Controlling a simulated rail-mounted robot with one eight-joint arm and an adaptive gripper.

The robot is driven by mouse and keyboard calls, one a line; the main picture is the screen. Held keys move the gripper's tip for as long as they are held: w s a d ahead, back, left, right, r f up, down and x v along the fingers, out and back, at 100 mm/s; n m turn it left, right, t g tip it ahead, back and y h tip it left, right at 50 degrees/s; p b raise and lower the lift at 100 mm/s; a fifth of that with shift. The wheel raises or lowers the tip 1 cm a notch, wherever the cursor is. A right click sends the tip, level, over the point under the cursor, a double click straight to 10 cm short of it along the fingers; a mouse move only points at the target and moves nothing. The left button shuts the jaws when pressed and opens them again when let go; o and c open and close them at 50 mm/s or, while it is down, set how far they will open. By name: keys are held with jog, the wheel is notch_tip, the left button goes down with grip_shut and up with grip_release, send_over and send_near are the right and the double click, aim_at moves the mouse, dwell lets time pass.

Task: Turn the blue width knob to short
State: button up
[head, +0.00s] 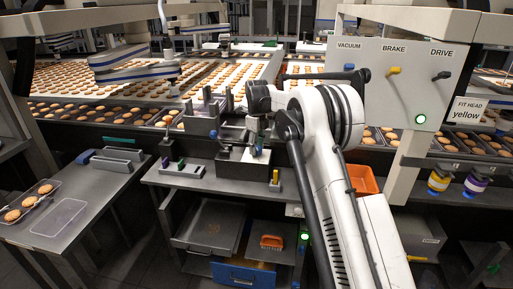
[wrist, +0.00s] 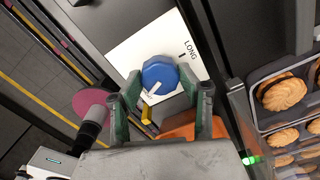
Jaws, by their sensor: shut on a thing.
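The blue width knob (wrist: 160,74) sits on a white plate (wrist: 125,50) in the wrist view. The plate reads LONG at its right, with a short black tick beside the word. The knob's white pointer mark points down-left in the picture, away from LONG. No SHORT label is visible. My gripper (wrist: 160,78) has its green-padded fingers on either side of the knob, shut on it. In the head view my gripper (head: 257,143) is low over a dark box (head: 232,169) on the grey bench; it and my arm mostly hide the knob there.
A yellow-topped post (head: 275,176) stands close right of the box. An orange bin (head: 362,180) is behind my arm. A blue-handled device (head: 108,158) lies on the left table. Trays of biscuits (wrist: 285,92) line the wrist view's right side.

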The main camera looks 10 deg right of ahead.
aim_at(257, 148)
jog(key=o, duration=1.2)
jog(key=shift+c, duration=0.2)
jog(key=shift+r, duration=0.1)
notch_tip(257, 148, up, 12)
